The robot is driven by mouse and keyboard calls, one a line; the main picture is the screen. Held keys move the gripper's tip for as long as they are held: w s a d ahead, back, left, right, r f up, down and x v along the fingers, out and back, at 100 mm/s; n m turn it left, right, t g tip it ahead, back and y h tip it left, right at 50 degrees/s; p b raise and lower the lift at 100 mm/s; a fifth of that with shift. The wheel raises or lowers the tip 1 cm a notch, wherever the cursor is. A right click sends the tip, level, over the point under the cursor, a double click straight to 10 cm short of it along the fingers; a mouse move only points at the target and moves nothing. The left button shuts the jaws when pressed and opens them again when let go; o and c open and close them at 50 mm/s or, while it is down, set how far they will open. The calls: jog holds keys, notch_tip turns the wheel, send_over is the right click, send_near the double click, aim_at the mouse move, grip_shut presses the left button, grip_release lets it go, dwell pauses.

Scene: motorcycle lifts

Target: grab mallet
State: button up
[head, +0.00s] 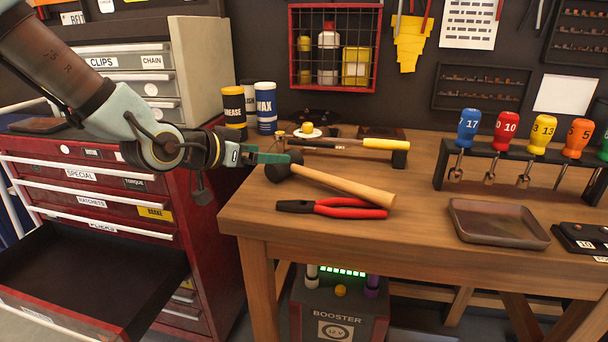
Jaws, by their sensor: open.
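The mallet (342,186) has a dark head and a light wooden handle. It lies on the wooden workbench near its left end, head toward the back left and handle slanting toward the front right. My gripper (279,158) reaches in from the left, its green fingers at the mallet's head. It is open. The fingers overlap the head in the picture; I cannot tell whether they are around it or touch it.
Red-handled pliers (335,208) lie just in front of the mallet. A yellow-handled hammer (386,144) lies behind it. A grease can (234,108) and wax can (266,108) stand behind my gripper. A tray (497,236) and screwdriver rack (490,152) are at right.

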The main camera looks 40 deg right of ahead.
jog(key=shift+w+x, duration=0.2)
jog(key=shift+x, duration=2.45)
jog(key=shift+a+f, duration=0.1)
jog(key=shift+f, duration=0.05)
grip_shut()
